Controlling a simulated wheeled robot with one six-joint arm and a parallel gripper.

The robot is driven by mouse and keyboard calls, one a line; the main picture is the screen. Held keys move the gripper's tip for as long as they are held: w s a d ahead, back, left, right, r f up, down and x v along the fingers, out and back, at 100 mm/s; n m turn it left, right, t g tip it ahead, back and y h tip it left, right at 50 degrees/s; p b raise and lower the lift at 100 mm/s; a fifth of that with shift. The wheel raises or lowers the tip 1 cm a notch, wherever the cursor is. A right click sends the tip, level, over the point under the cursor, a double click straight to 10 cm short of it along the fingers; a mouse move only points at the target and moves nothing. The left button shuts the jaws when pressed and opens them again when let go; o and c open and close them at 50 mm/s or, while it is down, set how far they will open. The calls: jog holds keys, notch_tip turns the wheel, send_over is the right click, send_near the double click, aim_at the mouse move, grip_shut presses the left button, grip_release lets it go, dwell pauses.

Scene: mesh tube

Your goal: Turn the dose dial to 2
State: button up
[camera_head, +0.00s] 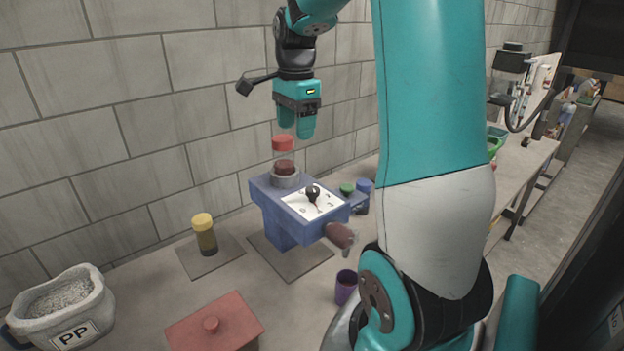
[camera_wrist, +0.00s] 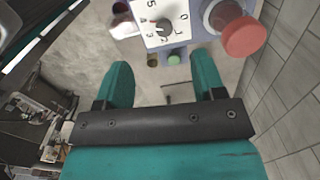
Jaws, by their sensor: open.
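The dose dial (camera_head: 313,192) is a dark knob on a white numbered plate (camera_head: 327,206) on top of a blue dispenser (camera_head: 284,222). In the wrist view the dial (camera_wrist: 163,28) shows at the top centre, with printed digits around it. Its pointer direction is too small to read surely. My gripper (camera_head: 296,128) is open, pointing down, empty and apart from the dispenser. In the head view it appears above the dispenser's red-capped jar (camera_head: 284,160). In the wrist view the dial lies beyond the gap between my fingertips (camera_wrist: 160,68).
Green-capped (camera_head: 347,188) and blue-capped (camera_head: 363,190) containers stand right of the dispenser. A yellow-capped jar (camera_head: 204,235), red lidded box (camera_head: 215,325), purple cup (camera_head: 346,287) and PP tub (camera_head: 62,310) stand around it. A block wall (camera_head: 150,110) rises behind.

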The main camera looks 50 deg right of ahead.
aim_at(313, 188)
jog(key=s+d+m, duration=0.1)
jog(key=d+m, duration=0.2)
jog(key=d, duration=0.2)
jog(key=f+p, duration=0.1)
jog(key=f, duration=0.4)
jog(key=f+p, duration=0.1)
jog(key=f, duration=0.5)
jog(key=f+p, duration=0.1)
jog(key=f, duration=0.5)
jog(key=shift+a+p, duration=0.3)
jog(key=shift+p, duration=0.1)
jog(key=c, duration=0.9)
